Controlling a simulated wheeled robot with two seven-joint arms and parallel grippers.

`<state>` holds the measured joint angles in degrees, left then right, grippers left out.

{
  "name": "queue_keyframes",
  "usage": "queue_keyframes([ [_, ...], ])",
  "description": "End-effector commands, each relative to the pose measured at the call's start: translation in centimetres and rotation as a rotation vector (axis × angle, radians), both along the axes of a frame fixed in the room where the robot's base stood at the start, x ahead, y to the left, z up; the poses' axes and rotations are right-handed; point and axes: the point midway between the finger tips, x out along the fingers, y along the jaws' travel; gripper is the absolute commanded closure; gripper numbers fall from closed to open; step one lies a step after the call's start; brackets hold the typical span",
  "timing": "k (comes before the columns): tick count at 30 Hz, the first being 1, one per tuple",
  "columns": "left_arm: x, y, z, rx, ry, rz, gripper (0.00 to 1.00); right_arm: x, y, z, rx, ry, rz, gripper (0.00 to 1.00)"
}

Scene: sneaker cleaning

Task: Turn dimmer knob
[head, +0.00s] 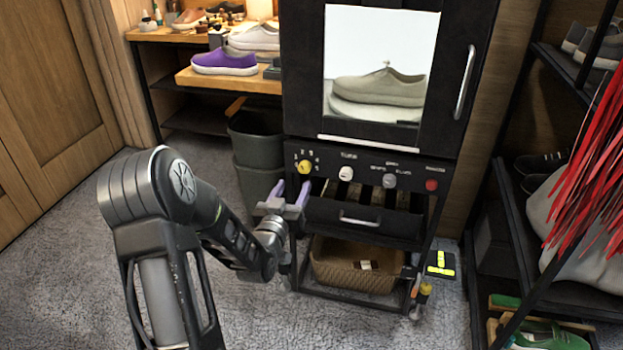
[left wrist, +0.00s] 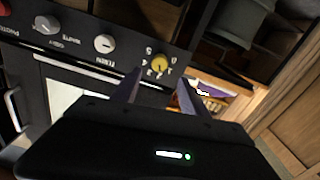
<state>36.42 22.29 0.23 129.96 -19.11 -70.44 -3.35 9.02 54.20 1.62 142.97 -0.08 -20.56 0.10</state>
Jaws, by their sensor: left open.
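A yellow knob (head: 304,167) sits at the left end of the black control panel (head: 330,152), with small numbers around it. In the left wrist view the yellow knob (left wrist: 160,63) appears beyond and between my two fingers, with the panel upside down. My left gripper (head: 292,190) is open and empty, its fingers pointing up toward the panel just below and left of the knob. The left wrist view shows both fingers (left wrist: 160,88) apart, with the knob not visibly touched. My right gripper is out of view.
A white knob (head: 346,173), a grey knob (head: 389,181) and a red button (head: 432,185) share the panel. Above is a cabinet with a shoe behind its window (head: 380,88). Below are a drawer (head: 362,218) and a wicker basket (head: 355,264). A grey bin (head: 256,135) stands left.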

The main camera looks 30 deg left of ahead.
Motion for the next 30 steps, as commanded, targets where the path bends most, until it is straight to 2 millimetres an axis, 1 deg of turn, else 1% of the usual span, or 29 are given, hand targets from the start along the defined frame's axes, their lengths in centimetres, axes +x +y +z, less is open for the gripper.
queue_keyframes([
  [8,0.1,-0.1,-0.1,-0.001,0.004,-0.001,0.48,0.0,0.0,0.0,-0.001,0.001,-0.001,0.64],
  [11,0.6,0.1,-0.2,-0.003,0.004,-0.002,0.48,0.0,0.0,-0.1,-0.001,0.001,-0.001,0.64],
  [14,1.5,0.4,-0.2,-0.002,0.003,-0.001,0.48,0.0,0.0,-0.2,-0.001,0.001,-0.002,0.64],
  [24,6.3,2.1,-0.3,-0.003,0.004,-0.002,0.48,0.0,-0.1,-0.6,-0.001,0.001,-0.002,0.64],
  [27,7.1,2.3,-0.2,-0.003,0.004,-0.002,0.48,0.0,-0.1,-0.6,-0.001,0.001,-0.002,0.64],
  [30,7.4,2.4,-0.2,-0.003,0.005,-0.002,0.48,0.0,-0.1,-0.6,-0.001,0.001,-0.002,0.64],
])
